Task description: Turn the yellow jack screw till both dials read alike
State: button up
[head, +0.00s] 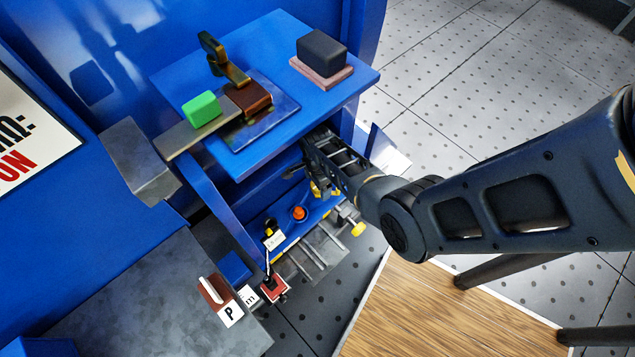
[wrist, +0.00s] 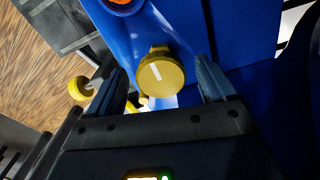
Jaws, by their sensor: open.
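My gripper (head: 318,180) reaches in under the blue shelf in the head view. In the wrist view my gripper (wrist: 161,70) is open, one finger on each side of a round yellow knob (wrist: 160,76) with a white line on its face. Gaps show between the knob and both fingers. In the head view this yellow knob (head: 316,190) is mostly hidden by my gripper. A second yellow knob (wrist: 79,88) sits on a shaft left of the fingers; it also shows in the head view (head: 358,229). I cannot tell which is the jack screw. No dial face is readable.
An orange-red knob (head: 299,213) stands on the blue base (head: 285,233), close to my gripper. The blue shelf (head: 345,92) above holds a green block (head: 201,109) and a dark block (head: 321,48). A grey bench (head: 150,300) lies lower left.

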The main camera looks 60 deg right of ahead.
notch_tip(320, 180, up, 8)
jog(key=shift+f+p, duration=0.2)
jog(key=shift+p, duration=0.9)
dwell(1.2)
